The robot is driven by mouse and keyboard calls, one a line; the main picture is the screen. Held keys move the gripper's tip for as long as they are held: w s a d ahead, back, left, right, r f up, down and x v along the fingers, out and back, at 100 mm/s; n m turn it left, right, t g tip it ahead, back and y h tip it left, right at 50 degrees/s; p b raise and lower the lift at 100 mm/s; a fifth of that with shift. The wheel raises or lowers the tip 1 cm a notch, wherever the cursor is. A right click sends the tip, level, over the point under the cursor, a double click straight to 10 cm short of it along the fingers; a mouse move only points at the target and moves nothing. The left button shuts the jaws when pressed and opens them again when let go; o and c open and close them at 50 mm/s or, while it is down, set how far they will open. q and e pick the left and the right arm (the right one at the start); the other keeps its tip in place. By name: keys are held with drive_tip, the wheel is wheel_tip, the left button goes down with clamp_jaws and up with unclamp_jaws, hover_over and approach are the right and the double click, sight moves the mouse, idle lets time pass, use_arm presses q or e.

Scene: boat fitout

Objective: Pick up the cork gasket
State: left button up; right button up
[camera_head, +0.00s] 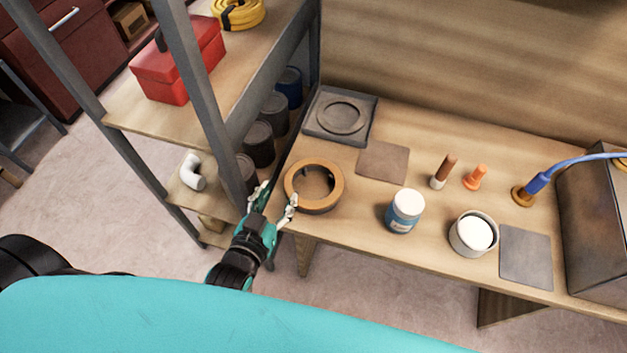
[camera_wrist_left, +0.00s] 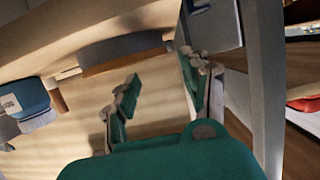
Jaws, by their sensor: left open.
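The cork gasket is a thick orange-brown ring (camera_head: 337,186) lying flat near the front left edge of the wooden bench, with an open centre. My left gripper (camera_head: 273,201) is open, with its two fingers spread beside the ring's left and front-left side. The right-hand fingertip overlaps the ring's front-left rim in the picture; I cannot tell if it touches. The left wrist view shows the open fingers (camera_wrist_left: 160,86) with nothing between them. My right gripper is not in view.
Behind the gasket lie a grey square tray (camera_head: 366,112) and a brown sheet (camera_head: 383,162). To its right stand a blue-and-white jar (camera_head: 405,212) and a white cup (camera_head: 466,247). A metal-framed shelf (camera_head: 194,75) stands close on the left of my gripper.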

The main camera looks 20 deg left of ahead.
sight(291, 175)
use_arm(q)
drive_tip(key=x, duration=0.8)
drive_tip(key=shift+w+f, duration=0.15)
drive_tip(key=shift+w, duration=0.1)
clamp_jaws()
